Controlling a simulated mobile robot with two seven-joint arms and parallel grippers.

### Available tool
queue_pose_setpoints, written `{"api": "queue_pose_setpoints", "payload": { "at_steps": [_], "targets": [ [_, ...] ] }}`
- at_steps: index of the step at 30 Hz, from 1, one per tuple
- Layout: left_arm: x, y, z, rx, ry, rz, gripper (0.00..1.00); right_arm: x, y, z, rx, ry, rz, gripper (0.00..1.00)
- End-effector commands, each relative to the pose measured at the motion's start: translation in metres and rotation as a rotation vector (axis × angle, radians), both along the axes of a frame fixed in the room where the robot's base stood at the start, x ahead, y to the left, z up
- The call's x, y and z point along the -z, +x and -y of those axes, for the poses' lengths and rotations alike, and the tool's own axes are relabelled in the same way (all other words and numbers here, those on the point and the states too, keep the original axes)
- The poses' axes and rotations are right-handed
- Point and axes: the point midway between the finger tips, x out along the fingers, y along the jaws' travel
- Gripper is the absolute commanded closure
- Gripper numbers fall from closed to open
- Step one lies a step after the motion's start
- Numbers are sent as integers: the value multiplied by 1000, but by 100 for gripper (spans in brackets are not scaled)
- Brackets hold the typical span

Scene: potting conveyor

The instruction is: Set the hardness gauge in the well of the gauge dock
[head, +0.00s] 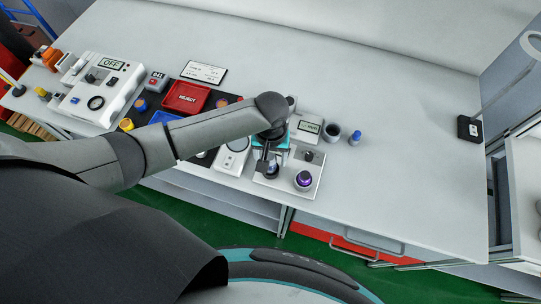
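My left gripper (268,170) points down over the left part of a white plate-like station (290,188) near the table's front edge. A dark, partly shiny piece shows at its fingertips, but I cannot tell whether it is held or stands there. A black cylinder with a purple top (304,180) stands on the plate's front right, apart from the gripper. A small dark knob-like part (309,157) stands behind it. I cannot tell for certain which piece is the hardness gauge or which is the dock's well. My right gripper is out of view.
A small display box (308,127), a dark cup (332,132) and a blue-capped piece (355,138) stand behind the plate. A red REJECT tray (187,97) and a white OFF console (102,90) lie left. The table right of the plate is mostly clear.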

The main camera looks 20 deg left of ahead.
Motion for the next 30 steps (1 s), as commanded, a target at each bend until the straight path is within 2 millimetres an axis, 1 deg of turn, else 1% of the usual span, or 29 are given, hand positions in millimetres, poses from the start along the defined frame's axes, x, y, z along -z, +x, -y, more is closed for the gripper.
{"api": "queue_pose_setpoints", "payload": {
  "at_steps": [6, 8, 10, 14, 21, 24, 27, 30],
  "targets": [
    [-1, 0, 0, 0, 0, 1, 31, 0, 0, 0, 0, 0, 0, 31],
    [-4, 1, 0, 1, 0, 2, 31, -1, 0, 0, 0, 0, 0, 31],
    [-11, 1, 0, 0, -1, 2, 31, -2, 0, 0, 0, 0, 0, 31],
    [-33, 1, 0, 1, -1, 3, 31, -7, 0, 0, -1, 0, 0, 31],
    [-86, 1, 0, 1, -2, 4, 31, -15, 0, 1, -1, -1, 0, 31],
    [-103, 1, 0, 0, -2, 2, 31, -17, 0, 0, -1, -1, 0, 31],
    [-115, 1, 0, -1, -2, 2, 31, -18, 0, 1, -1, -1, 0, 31],
    [-121, 0, 0, 0, -1, 1, 31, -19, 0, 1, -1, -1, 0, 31]
  ]
}}
